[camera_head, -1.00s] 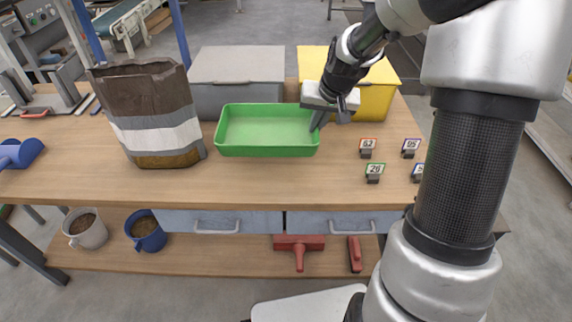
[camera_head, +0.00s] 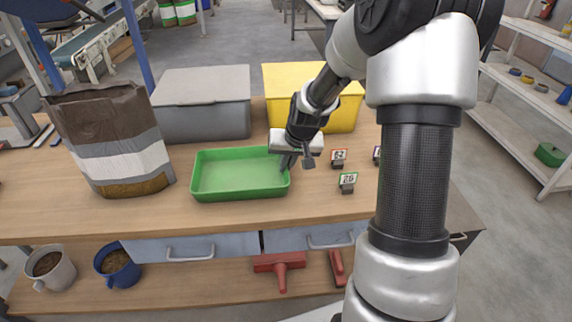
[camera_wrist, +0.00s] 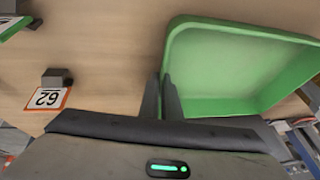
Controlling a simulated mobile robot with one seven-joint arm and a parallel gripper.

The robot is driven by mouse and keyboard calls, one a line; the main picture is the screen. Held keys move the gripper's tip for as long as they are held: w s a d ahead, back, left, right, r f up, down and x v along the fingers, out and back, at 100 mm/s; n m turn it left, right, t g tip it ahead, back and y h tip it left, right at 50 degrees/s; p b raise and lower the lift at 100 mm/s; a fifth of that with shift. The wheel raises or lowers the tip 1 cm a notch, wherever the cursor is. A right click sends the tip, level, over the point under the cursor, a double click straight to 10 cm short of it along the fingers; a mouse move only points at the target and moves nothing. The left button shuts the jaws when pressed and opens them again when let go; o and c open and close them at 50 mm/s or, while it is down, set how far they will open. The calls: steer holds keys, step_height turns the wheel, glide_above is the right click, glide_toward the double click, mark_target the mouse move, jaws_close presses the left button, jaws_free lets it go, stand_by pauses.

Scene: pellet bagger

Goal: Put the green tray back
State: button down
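The green tray (camera_head: 240,192) is empty and level, at or just above the workbench top, in front of the grey box and right of the brown sack. My gripper (camera_head: 290,158) is at the tray's right wall. In the wrist view the two fingers (camera_wrist: 162,98) sit close together on either side of the wall of the green tray (camera_wrist: 180,55), seemingly shut on it. Whether the tray's underside touches the bench cannot be told.
A grey box (camera_head: 200,120) and a yellow box (camera_head: 340,115) stand behind. The open sack (camera_head: 115,145) is left. Number tags 62 (camera_head: 339,157) and 26 (camera_head: 348,182) stand right of the tray. A shelf rack (camera_head: 515,150) with a green container (camera_head: 549,155) is at far right.

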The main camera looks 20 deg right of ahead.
steer(key=c, duration=2)
jaws_free()
steer(key=shift+r+p, duration=0.3)
steer(key=p+v, duration=0.2)
steer(key=v, duration=0.9)
steer(key=shift+s+r+p, duration=0.25)
steer(key=shift+p, duration=0.1)
